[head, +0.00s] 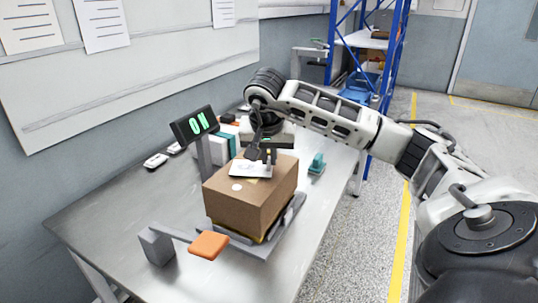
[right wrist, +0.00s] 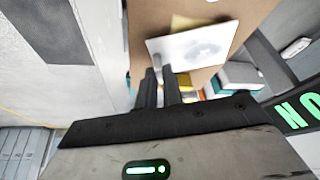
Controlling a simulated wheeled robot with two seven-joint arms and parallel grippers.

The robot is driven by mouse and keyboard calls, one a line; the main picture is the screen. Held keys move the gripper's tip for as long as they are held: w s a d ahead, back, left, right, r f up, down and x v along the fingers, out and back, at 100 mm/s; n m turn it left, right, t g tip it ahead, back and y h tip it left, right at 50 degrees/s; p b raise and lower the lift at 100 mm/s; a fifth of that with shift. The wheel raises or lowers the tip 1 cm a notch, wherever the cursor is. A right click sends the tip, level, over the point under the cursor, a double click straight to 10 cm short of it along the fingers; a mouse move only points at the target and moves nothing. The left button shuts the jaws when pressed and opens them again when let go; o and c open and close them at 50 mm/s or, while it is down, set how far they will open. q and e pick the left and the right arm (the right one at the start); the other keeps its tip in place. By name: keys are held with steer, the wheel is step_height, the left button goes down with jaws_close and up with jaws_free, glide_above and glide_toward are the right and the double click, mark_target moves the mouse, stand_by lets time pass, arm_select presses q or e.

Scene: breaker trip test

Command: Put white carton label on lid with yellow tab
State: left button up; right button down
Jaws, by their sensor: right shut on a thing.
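A brown cardboard carton (head: 234,205) sits on a grey stand on the metal table; it also shows in the right wrist view (right wrist: 150,18). My right gripper (head: 265,158) is over the carton's lid. In the right wrist view its dark fingers (right wrist: 161,86) are shut on the near edge of the white carton label (right wrist: 198,46), which has faint grey print. The label also shows in the head view (head: 243,170), flat over the lid; I cannot tell whether it touches. A yellow patch (right wrist: 185,22) shows partly behind the label. My left gripper is not in view.
An orange pad (head: 208,245) sits on a grey arm in front of the carton. A display (head: 194,125) reading ON stands left of it. A teal block (head: 317,164) is at the right. The table (head: 105,215) is bare at front left.

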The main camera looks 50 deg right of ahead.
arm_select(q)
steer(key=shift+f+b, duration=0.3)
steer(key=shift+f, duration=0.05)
arm_select(e)
steer(key=shift+f, duration=0.6)
steer(key=c, duration=1.5)
jaws_free()
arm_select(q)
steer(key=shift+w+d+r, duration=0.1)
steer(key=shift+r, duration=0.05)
arm_select(e)
steer(key=shift+r, duration=0.15)
